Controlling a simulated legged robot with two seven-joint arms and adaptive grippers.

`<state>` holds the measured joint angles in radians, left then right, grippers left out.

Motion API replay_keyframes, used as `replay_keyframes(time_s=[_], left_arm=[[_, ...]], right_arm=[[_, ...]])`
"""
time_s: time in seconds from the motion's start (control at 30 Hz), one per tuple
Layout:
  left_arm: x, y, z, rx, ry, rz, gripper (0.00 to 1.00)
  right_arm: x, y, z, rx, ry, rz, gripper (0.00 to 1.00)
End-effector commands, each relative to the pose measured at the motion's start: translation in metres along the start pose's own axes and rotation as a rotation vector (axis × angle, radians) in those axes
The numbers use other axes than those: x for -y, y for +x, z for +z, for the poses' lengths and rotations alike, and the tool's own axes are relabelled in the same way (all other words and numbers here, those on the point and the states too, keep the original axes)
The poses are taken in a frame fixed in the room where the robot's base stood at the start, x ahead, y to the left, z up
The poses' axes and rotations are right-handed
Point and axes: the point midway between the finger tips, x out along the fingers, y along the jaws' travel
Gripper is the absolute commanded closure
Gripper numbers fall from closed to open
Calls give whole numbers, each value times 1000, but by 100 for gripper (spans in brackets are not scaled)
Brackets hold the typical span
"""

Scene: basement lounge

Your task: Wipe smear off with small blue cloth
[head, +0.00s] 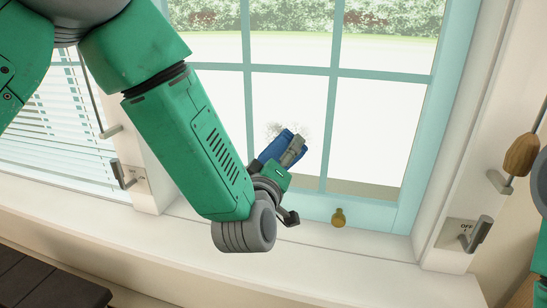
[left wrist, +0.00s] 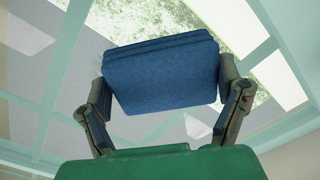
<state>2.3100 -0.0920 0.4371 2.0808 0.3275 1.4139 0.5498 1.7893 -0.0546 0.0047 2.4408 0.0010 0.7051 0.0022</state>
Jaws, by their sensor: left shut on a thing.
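My left gripper (head: 290,160) is shut on a folded small blue cloth (head: 279,146), in front of the window pane. In the left wrist view the cloth (left wrist: 163,73) spans between the two fingers of the left gripper (left wrist: 163,100). A grey speckled smear (head: 275,130) shows on the glass just above and beside the cloth; part of it may be hidden behind the cloth. I cannot tell whether the cloth touches the glass. My right gripper is not in view; only a bit of green arm shows at the right edge.
The window frame (head: 415,150) is pale teal with crossing bars. A white sill (head: 330,262) runs below. Lever handles (head: 478,234) (head: 122,174) stand at both sides. A wooden toggle (head: 521,153) hangs at the right.

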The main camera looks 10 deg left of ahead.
Motion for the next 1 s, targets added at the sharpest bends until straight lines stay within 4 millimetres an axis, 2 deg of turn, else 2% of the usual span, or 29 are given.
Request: replay_keyframes(time_s=[0.2, 0.47, 0.8, 1.0], left_arm=[[-13, 2, 15, 0, 0, 1, 37], [-19, 2, 23, 1, 0, 1, 37], [-38, 1, 44, 0, -1, 2, 37], [-41, 2, 48, 0, 0, -1, 37]], right_arm=[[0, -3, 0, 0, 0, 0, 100], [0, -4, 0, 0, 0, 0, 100], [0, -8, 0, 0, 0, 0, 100], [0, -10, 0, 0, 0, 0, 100]])
